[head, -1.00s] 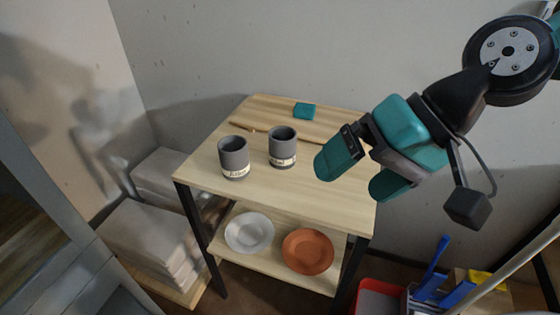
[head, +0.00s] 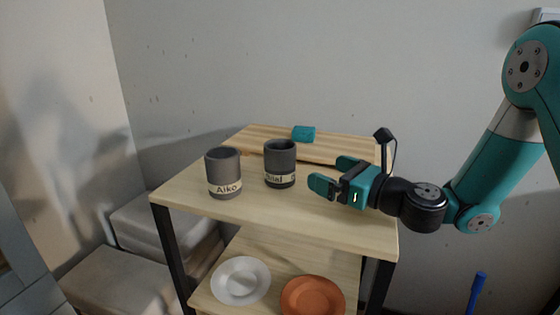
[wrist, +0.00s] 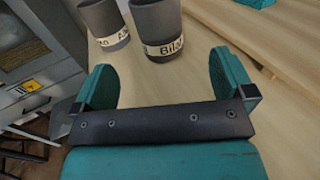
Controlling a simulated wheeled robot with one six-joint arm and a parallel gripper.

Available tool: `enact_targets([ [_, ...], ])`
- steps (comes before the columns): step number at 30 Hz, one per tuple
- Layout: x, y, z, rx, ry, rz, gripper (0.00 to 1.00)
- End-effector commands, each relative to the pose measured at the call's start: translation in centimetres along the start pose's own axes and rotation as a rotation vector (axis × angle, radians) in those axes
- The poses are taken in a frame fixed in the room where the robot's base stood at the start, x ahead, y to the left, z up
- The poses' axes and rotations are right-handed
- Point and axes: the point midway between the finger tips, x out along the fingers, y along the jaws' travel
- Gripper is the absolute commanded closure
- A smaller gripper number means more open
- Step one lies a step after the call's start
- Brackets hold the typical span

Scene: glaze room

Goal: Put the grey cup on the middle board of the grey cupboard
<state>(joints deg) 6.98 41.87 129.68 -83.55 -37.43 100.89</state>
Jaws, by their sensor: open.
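Two grey cups stand upright on the wooden top of a shelf unit. The left cup (head: 224,174) is labelled "Aiko". The darker right cup (head: 280,164) has a partly visible label; in the wrist view this cup (wrist: 158,28) reads "Bila…". My gripper (head: 332,173) is open and empty, low over the top, to the right of the darker cup, fingers towards it. In the wrist view that cup is ahead of the open fingers, not between them; the Aiko cup (wrist: 104,22) is beyond to the left. A grey cupboard-like piece (wrist: 38,40) shows at the left; its boards cannot be made out.
A teal block (head: 303,134) lies at the back of the shelf top (head: 330,225). A white plate (head: 241,281) and a terracotta plate (head: 313,297) sit on the board below. Pale stacked slabs (head: 110,280) stand at the left. A wall is behind.

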Motion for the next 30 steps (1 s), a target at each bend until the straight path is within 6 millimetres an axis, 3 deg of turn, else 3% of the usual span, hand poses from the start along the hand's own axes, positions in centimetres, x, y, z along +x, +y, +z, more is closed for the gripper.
enact_targets([
  [1, 0.8, 0.1, 0.8, 0.001, 0.002, 0.003, 0.00],
  [8, 3.9, 0.2, 0.8, -0.001, 0.002, 0.003, 0.00],
  [13, 7.2, 0.2, 0.3, -0.007, -0.001, 0.005, 0.00],
  [20, 9.0, 0.2, 0.1, -0.005, 0.001, 0.003, 0.00],
  [30, 13.6, 0.6, 0.2, -0.007, 0.001, 0.003, 0.00],
])
